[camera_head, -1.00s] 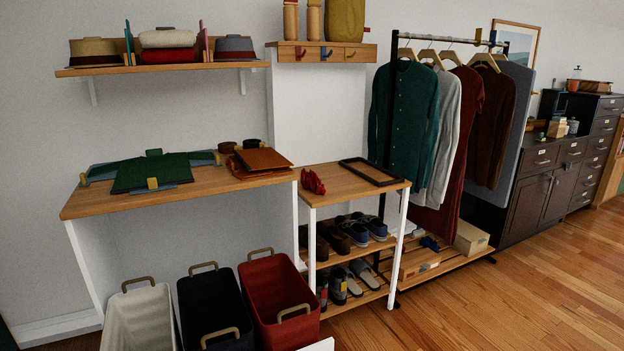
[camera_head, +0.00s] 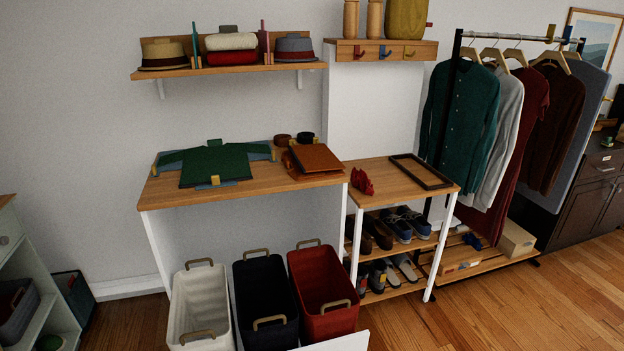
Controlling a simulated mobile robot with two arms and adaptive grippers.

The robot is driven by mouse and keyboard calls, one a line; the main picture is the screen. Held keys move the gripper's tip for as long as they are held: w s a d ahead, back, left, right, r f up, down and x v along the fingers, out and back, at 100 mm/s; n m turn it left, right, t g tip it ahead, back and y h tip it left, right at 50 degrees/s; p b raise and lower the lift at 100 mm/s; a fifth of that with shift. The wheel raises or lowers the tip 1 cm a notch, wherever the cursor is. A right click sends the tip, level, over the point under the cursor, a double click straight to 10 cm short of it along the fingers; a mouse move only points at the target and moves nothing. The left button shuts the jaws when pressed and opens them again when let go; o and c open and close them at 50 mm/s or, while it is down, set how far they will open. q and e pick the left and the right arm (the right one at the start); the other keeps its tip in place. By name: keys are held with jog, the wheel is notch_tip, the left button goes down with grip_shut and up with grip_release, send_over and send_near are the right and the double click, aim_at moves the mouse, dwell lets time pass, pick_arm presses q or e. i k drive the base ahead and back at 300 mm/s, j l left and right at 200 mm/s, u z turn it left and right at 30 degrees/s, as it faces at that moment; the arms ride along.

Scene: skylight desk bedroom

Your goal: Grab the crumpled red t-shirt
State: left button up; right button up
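A small crumpled red bundle (camera_head: 362,181), which looks like the red t-shirt, lies on the left part of the small wooden side table (camera_head: 399,188). It is small in the picture, so its folds are hard to make out. A dark empty-looking tray (camera_head: 421,172) lies to its right on the same top. Neither of my grippers is in view.
A wooden desk (camera_head: 247,186) left of the side table holds a spread green garment (camera_head: 216,165) and a brown folder (camera_head: 315,158). White (camera_head: 199,313), navy (camera_head: 264,305) and red (camera_head: 323,295) bins stand in front. A garment rack (camera_head: 456,48) stands right. Floor at right is clear.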

aim_at(359, 178)
jog(key=i+l+u, duration=0.35)
jog(key=l+u, duration=0.15)
jog(key=i+l+u, duration=0.1)
jog(key=l+u, duration=0.2)
jog(key=i+l+u, duration=0.1)
jog(key=l+u, duration=0.15)
jog(key=l, duration=0.2)
jog(key=l+u, duration=0.25)
jog(key=l, duration=0.15)
